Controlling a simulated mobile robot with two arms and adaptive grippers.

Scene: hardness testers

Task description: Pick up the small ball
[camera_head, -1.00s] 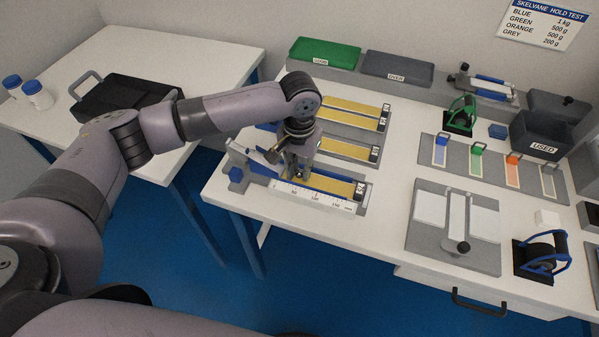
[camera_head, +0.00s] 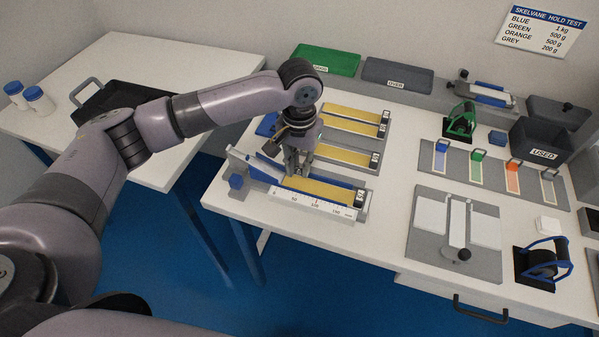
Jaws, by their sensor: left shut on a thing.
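My left gripper (camera_head: 298,172) points down over the far side of the nearest ramp tester, which has a yellow track (camera_head: 320,191) and a white ruler (camera_head: 315,205) along its front. Its fingers are close together, shut on a very small thing. I take this to be the small ball, but it is hidden between the fingertips and cannot be made out. The tips seem to be a little above the tester; the exact gap cannot be told. My right gripper is not in view.
Green (camera_head: 330,59) and grey (camera_head: 397,74) trays stand at the back. A grey plate (camera_head: 425,249) with white pads, a blue-handled roller (camera_head: 543,262) and a black USED bin (camera_head: 541,143) are to the right.

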